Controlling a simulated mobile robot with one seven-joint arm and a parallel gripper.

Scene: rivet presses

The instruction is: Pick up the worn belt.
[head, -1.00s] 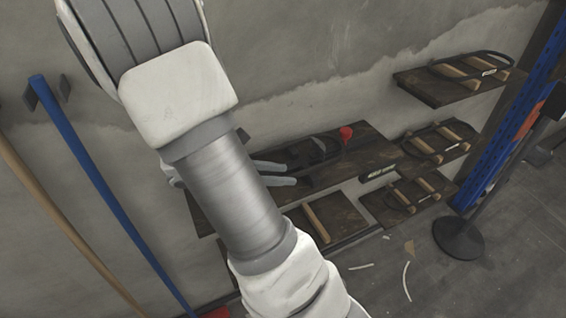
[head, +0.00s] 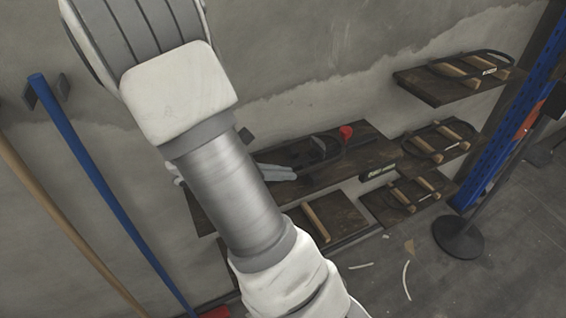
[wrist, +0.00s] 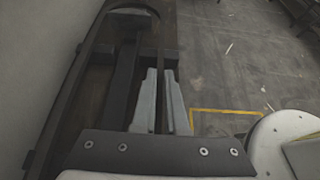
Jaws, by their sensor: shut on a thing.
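The worn belt is a dark, flat loop (head: 338,158) lying on the middle wooden shelf (head: 375,150) against the wall. In the wrist view the belt (wrist: 69,95) runs along the left side and curves around at the top. My gripper (head: 292,174) reaches in from the left at the belt's near side. In the wrist view my pale fingers (wrist: 161,78) are closed on a thin dark strand of the belt between them. Part of the shelf and belt is hidden behind my arm in the head view.
A red knob (head: 346,132) stands behind the belt. A blue rack post (head: 500,135) and a black stand base (head: 459,238) are at right.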

